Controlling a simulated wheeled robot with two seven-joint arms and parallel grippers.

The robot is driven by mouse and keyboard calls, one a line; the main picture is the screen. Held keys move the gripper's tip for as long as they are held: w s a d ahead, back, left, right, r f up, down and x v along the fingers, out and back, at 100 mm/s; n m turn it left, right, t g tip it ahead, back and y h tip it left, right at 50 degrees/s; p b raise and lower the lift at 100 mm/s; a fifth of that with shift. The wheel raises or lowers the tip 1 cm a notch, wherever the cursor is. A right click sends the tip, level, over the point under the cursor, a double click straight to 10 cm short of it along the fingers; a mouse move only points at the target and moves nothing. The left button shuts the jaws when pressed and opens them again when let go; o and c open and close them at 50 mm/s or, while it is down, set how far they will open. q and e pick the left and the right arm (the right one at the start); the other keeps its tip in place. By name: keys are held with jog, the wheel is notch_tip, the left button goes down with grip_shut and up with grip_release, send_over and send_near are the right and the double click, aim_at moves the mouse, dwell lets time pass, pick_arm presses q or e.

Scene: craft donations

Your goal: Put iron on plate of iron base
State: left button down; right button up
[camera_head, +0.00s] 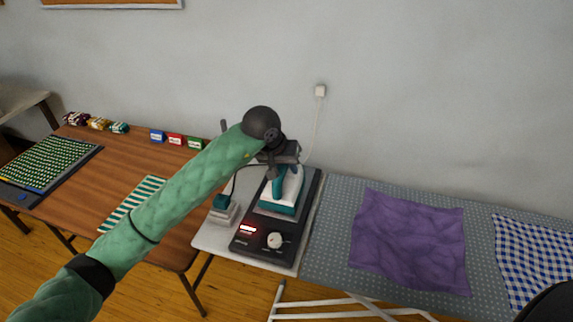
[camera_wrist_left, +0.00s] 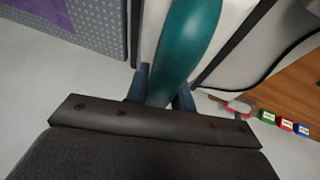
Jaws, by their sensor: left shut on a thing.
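My left gripper (camera_head: 276,168) is shut on the iron's handle from above. In the left wrist view the teal handle (camera_wrist_left: 186,50) lies between the fingers of my left gripper (camera_wrist_left: 162,92). The iron looks upright and close over the plate; I cannot tell whether it touches.
A small teal and white block (camera_head: 223,208) stands left of the base. The ironing board (camera_head: 330,245) at right bears a purple cloth (camera_head: 408,240) and a blue checked cloth (camera_head: 535,255). The wooden table (camera_head: 110,172) at left holds a striped cloth and small boxes.

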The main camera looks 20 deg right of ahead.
jog(key=shift+f, duration=0.15)
jog(key=shift+r, duration=0.25)
pick_arm(q)
jog(key=c, duration=1.2)
grip_release()
pick_arm(e)
jog(key=shift+a+r, duration=0.1)
jog(key=shift+r, duration=0.05)
